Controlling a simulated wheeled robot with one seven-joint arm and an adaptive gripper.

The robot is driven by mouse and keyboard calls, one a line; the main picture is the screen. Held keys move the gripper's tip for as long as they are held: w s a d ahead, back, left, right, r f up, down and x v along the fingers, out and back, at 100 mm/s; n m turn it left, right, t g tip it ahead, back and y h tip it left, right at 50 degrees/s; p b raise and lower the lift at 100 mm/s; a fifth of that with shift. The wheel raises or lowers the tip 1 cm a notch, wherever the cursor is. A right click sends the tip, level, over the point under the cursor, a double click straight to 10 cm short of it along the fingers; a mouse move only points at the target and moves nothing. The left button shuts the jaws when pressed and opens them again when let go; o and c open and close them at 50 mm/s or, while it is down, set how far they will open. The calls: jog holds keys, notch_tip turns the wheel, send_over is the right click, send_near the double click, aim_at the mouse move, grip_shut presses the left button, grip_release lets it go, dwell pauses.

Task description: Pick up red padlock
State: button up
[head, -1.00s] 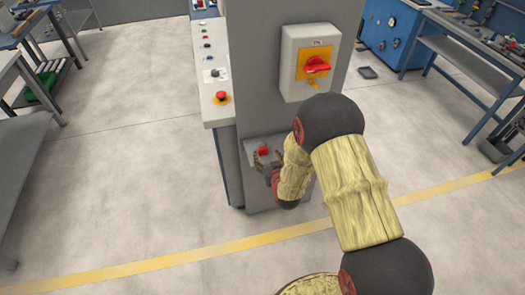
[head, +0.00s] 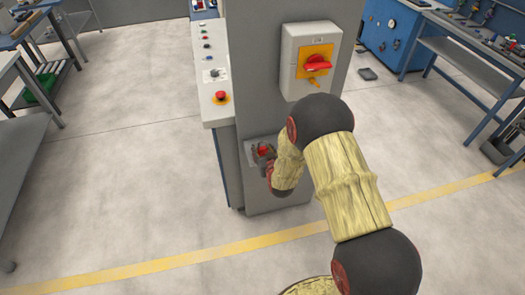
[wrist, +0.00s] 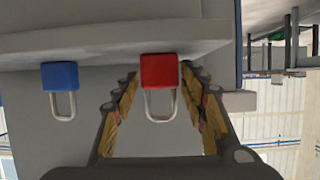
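The red padlock (wrist: 159,72) is in the middle of the wrist view, with its metal shackle pointing down in the picture. It also shows as a small red patch in the head view (head: 264,151), low on the grey cabinet. My gripper (wrist: 160,88) is open, with one finger on each side of the padlock. Gaps show between the padlock and both fingers. I cannot tell exactly how deep the padlock sits between them. In the head view my gripper (head: 262,158) is small and partly hidden by my own arm.
A blue padlock (wrist: 60,77) is left of the red one in the wrist view, clear of the fingers. A grey ledge (wrist: 110,40) runs just above both padlocks. The grey cabinet (head: 258,80) carries a red rotary switch (head: 318,63). Open floor lies to the left.

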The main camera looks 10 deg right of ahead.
aim_at(263, 149)
jog(key=c, duration=0.9)
jog(key=shift+r, duration=0.55)
notch_tip(263, 149, up, 2)
jog(key=shift+r+p, duration=0.1)
jog(key=shift+p, duration=0.65)
jog(key=s+a+r+p, duration=0.1)
jog(key=s+a+r, duration=0.2)
jog(key=s+a+r+p, duration=0.1)
jog(key=s+a+r, duration=0.1)
jog(key=s+r, duration=0.1)
jog(key=s+a+r+p, duration=0.2)
jog(key=s+a+r, duration=0.1)
jog(key=s, duration=0.2)
jog(key=shift+a+r, duration=0.35)
jog(key=shift+r, duration=0.05)
